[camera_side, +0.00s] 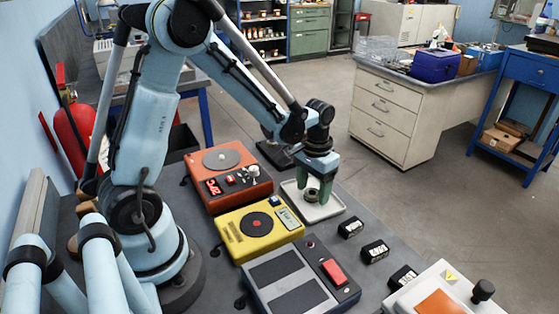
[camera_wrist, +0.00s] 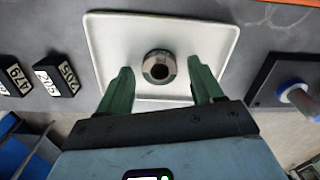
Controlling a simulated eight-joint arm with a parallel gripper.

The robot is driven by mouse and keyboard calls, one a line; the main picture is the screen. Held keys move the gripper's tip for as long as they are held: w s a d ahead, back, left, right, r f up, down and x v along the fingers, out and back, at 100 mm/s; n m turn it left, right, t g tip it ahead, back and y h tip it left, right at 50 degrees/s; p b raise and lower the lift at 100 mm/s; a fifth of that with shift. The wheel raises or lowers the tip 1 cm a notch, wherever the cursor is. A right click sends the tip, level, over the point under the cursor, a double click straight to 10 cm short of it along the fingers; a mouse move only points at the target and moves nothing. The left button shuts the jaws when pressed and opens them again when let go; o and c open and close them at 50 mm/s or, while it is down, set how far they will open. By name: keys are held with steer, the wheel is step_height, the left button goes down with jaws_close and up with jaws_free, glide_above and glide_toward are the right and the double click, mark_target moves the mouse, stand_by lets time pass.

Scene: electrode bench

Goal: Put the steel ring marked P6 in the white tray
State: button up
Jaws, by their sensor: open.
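A steel ring (camera_wrist: 149,76) lies flat in the white tray (camera_wrist: 110,32), near its middle, with its dark hole facing up. No P6 mark can be read on it. In the side view the ring (camera_side: 312,199) shows low between the green fingers. My gripper (camera_side: 314,191) is over the white tray (camera_side: 333,209), pointing down. In the wrist view its two fingers are spread, one on each side of the ring, with a gap to it on both sides. The gripper is open and holds nothing.
Several black labelled blocks (camera_side: 350,227) stand to the right of the tray. An orange hotplate (camera_side: 205,163) and a yellow device (camera_side: 238,239) stand to its left. A grey unit with a red switch (camera_side: 334,272) is at the front. The bench's right edge is close.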

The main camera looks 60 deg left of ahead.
step_height(320, 180, up, 12)
steer(key=s+d+r+m+t, duration=0.1)
steer(key=s+d+m+t, duration=0.1)
steer(key=s+d+t, duration=0.3)
steer(key=shift+s+d+t, duration=0.2)
steer(key=shift+s+t, duration=0.9)
steer(key=shift+s, duration=0.55)
stand_by(0.7)
